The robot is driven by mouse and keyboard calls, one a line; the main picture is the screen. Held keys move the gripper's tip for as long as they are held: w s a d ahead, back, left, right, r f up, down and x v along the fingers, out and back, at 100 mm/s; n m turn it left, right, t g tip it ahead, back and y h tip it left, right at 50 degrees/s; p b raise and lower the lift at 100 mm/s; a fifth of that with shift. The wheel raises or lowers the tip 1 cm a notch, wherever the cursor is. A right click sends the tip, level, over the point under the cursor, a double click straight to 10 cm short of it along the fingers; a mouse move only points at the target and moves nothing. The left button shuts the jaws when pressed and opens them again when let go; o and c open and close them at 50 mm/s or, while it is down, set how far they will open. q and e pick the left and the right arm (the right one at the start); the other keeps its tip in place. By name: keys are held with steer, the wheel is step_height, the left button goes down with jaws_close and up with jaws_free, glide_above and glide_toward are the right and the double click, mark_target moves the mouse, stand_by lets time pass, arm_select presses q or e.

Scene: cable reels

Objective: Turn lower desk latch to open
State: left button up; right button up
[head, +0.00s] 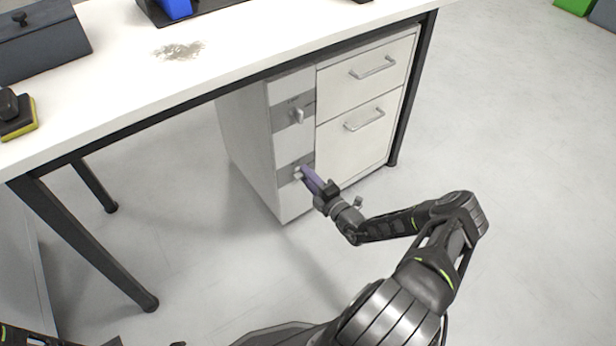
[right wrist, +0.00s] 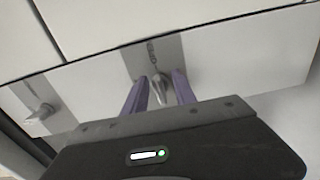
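The lower desk latch (head: 298,175) is a small grey knob on a grey plate, low on the narrow left strip of the drawer cabinet. My right gripper (head: 306,178), with purple fingers, is at this latch. In the right wrist view, the lower latch (right wrist: 159,90) lies between the two fingertips of the right gripper (right wrist: 159,92). The fingers are apart, one on each side, with gaps visible beside the latch. The upper latch (head: 298,115) is above it, and it also shows in the right wrist view (right wrist: 43,112). My left gripper is out of view.
The white desk (head: 240,40) overhangs the drawer cabinet (head: 245,135). Two drawers with bar handles (head: 365,119) are right of the latch strip. A black desk leg (head: 90,245) stands at left. A grey box (head: 45,45) and a yellow-edged block (head: 18,125) sit on top.

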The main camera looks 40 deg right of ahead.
steer(key=shift+d+r, duration=0.1)
steer(key=s+p, duration=0.2)
steer(key=s, duration=0.5)
steer(key=shift+s, duration=0.4)
